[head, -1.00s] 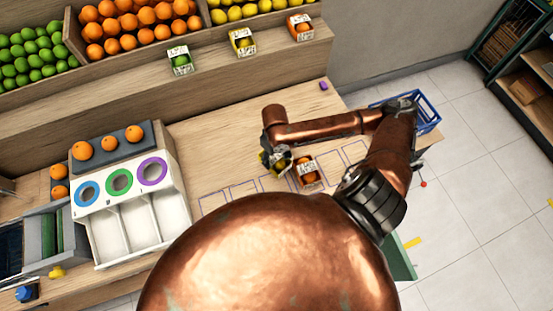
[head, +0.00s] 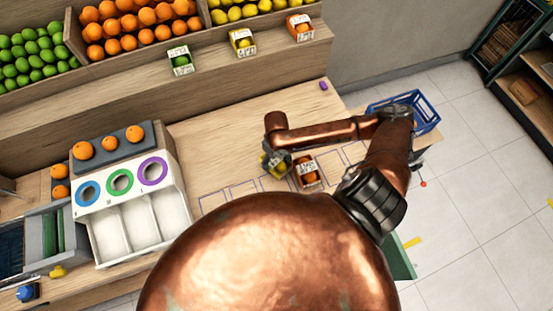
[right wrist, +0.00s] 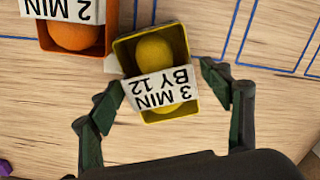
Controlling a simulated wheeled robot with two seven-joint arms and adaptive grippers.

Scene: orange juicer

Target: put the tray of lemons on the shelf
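The yellow tray of lemons (right wrist: 188,52) sits on the wooden counter, with a card reading "3 MIN BY 12" across it. Two lemons (right wrist: 155,48) show in it. In the head view my right gripper (head: 277,166) is over this tray and hides most of it. In the right wrist view the right gripper (right wrist: 162,90) is open, one finger on each side of the tray's near end; contact is not clear. The wooden shelf (head: 140,70) above the counter holds a green-fruit tray (head: 181,68), a lemon tray (head: 242,50) and an orange tray (head: 302,35). My left gripper is out of view.
An orange tray (head: 309,181) stands close beside the lemon tray. Blue outlines mark the counter. A white sorter (head: 150,222) stands left, and a blue crate (head: 428,112) is at the right end. The counter behind my forearm is mostly clear, with a small purple block (head: 323,86).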

